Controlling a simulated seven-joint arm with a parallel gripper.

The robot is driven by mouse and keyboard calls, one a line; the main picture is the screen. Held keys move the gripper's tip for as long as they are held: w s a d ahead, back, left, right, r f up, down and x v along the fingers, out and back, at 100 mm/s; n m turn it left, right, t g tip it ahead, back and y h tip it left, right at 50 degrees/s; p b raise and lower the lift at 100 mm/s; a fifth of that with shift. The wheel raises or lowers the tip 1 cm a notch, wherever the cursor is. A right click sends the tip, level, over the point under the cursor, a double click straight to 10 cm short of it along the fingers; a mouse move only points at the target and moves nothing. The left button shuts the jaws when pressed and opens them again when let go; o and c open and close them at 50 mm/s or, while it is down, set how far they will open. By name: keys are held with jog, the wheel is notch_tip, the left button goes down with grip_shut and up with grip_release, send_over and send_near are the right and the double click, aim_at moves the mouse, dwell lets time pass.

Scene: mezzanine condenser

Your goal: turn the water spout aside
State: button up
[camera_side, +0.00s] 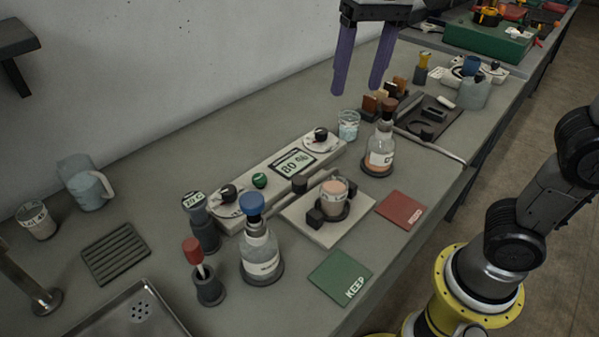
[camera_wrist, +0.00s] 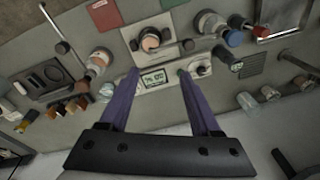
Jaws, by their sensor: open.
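The water spout (camera_side: 28,277) is a metal tube at the left edge of the side view. It slants down to a round foot beside the sink (camera_side: 150,300), and its other end is cut off by the frame. In the wrist view a grey bar (camera_wrist: 300,63) at the right, near the sink's edge, looks like the spout. My gripper (camera_side: 357,90) has two long purple fingers, spread apart with nothing between them. It hangs above the back of the bench, far from the spout. The wrist view also shows its open fingers (camera_wrist: 158,72).
A slotted rack (camera_side: 116,252), a jug (camera_side: 82,190) and a labelled cup (camera_side: 38,221) stand near the spout. A blue-capped flask (camera_side: 260,255), a red-topped holder (camera_side: 206,286) and the display console (camera_side: 270,178) stand between. The bench along the wall is partly clear.

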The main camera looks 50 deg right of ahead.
jog(key=n+g, duration=0.1)
jog(key=n, duration=0.1)
send_over(300, 179)
notch_tip(300, 179, down, 3)
notch_tip(300, 179, down, 14)
jog(key=shift+r, duration=0.1)
grip_shut()
dwell(1.5)
